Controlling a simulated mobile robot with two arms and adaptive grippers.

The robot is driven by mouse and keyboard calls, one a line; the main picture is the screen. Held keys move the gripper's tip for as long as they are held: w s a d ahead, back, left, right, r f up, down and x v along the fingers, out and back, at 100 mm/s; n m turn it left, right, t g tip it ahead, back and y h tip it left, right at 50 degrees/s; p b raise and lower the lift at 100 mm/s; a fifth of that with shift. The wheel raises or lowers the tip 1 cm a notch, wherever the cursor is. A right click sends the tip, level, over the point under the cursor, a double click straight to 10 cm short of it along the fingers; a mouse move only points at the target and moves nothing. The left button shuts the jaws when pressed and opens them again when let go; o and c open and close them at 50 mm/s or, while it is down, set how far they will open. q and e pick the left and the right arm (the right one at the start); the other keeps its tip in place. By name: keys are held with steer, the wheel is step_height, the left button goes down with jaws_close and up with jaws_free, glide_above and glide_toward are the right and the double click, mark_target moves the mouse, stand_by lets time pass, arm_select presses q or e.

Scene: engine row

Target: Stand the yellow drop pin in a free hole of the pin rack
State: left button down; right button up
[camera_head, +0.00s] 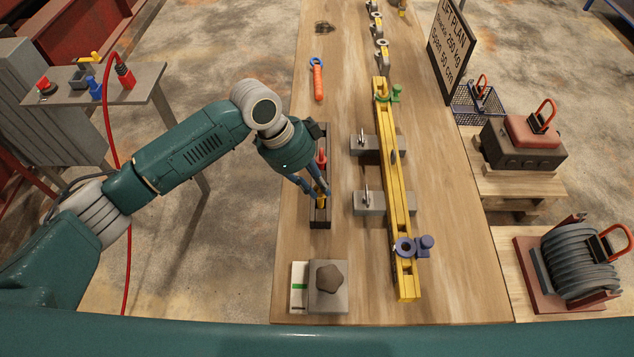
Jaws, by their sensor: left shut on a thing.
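The pin rack (320,222) is a long dark block on the wooden table, left of the yellow beam. A red pin (321,156) stands in its far part. My left gripper (322,194) reaches down over the near part of the rack, its blue fingers shut on the yellow drop pin (321,202). The pin looks upright over or in the rack; I cannot tell how deep it sits. The fingers and wrist hide much of the rack and its holes. My right gripper is not in view.
A yellow beam (400,215) lies on two grey blocks to the right, with a green fitting (395,92) and a purple one (425,243). A grey block with a brown lump (330,277) is nearer me.

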arm_select(q)
steer(key=shift+f+b, duration=0.45)
steer(key=shift+f, duration=0.55)
steer(key=c, duration=1.6)
jaws_free()
steer(key=shift+o, duration=0.2)
steer(key=v, duration=1.2)
